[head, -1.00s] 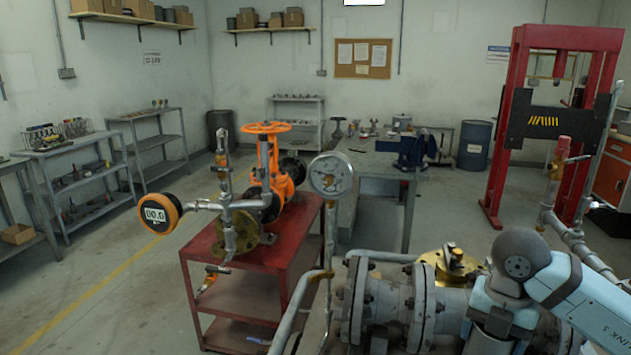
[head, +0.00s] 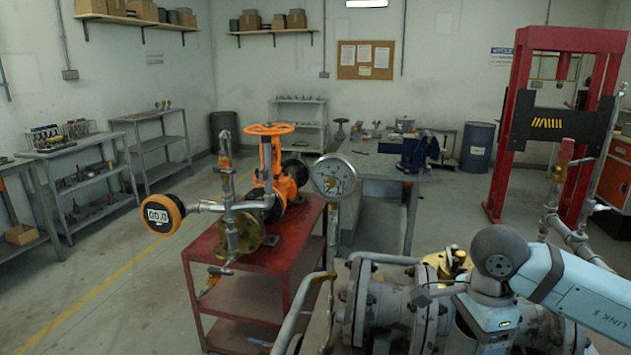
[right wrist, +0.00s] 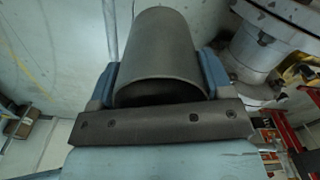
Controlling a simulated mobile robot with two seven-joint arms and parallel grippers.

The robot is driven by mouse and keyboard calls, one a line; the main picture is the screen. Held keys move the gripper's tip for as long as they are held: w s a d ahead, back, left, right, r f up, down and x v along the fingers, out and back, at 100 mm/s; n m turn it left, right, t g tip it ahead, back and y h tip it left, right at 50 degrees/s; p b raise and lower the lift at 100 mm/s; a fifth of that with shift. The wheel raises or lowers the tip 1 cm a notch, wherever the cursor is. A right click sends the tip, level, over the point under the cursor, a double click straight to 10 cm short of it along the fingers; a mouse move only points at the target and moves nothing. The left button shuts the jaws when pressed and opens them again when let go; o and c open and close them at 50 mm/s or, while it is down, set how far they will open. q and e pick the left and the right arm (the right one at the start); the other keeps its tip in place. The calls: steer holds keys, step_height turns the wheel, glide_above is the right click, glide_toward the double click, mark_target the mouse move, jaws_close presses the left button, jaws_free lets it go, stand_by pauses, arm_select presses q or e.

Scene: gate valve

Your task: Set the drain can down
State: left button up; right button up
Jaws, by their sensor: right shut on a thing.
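The drain can is a dark grey cylinder (right wrist: 158,45) in the right wrist view. My right gripper (right wrist: 160,82) is shut on it, with one blue-grey finger on each side of its wall. The near rim and part of the dark inside of the can show. In the head view my right arm reaches in from the right over the grey flanged pipe; the can and gripper are hidden there. My left gripper is in neither view.
The grey flanged pipe (head: 372,300) lies close to my right arm in the head view. A red cart (head: 262,262) carries the orange gate valve (head: 280,183). Open floor (head: 110,285) lies left of the cart.

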steer(key=n, duration=0.4)
steer(key=shift+a+n, duration=0.25)
steer(key=shift+n, duration=0.05)
steer(key=n, duration=0.4)
steer(key=shift+a+n, duration=0.15)
steer(key=shift+n, duration=0.15)
steer(key=n, duration=0.3)
steer(key=shift+a+n, duration=0.15)
steer(key=shift+n, duration=0.25)
steer(key=n, duration=0.3)
steer(key=shift+s, duration=0.1)
arm_select(q)
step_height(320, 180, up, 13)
steer(key=p, duration=1.5)
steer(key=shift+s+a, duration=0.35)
arm_select(e)
steer(key=shift+n, duration=0.3)
steer(key=s+r, duration=0.1)
steer(key=r, duration=0.1)
steer(key=s+r, duration=0.1)
steer(key=r, duration=0.1)
steer(key=shift+s, duration=0.3)
steer(key=shift+a, duration=0.1)
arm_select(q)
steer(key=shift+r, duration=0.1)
arm_select(e)
steer(key=shift+f, duration=0.15)
